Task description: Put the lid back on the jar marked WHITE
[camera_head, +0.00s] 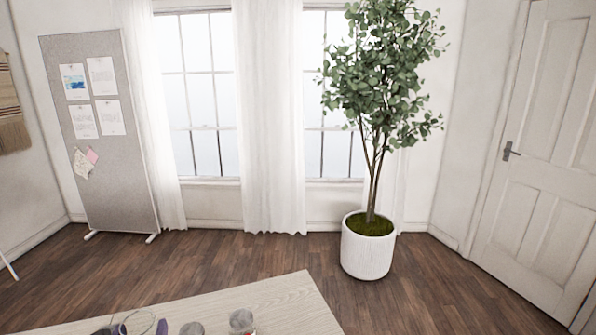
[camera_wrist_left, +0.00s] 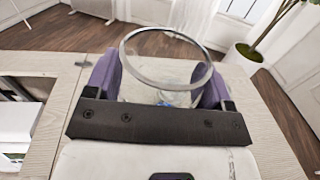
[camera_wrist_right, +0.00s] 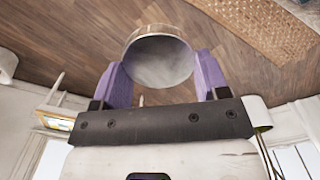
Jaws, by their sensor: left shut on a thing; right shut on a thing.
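A clear glass jar with an open round rim (camera_wrist_left: 166,84) stands between the purple fingers of my left gripper (camera_wrist_left: 162,75), which is shut on it. The same gripper (camera_head: 133,326) shows at the bottom edge of the head view, around the jar's rim at the table. No lid is on this jar, and no WHITE mark is readable. My right gripper (camera_wrist_right: 160,74) is shut on a round lid (camera_wrist_right: 160,62) with a metallic rim and a grey face. The right gripper and this lid are outside the head view.
Two more jars, one with a grey top (camera_head: 191,328) and one beside it (camera_head: 242,321), stand on the pale wooden table (camera_head: 285,298) to the right of the left gripper. The table's right end is bare. A potted tree (camera_head: 367,250) stands on the floor beyond.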

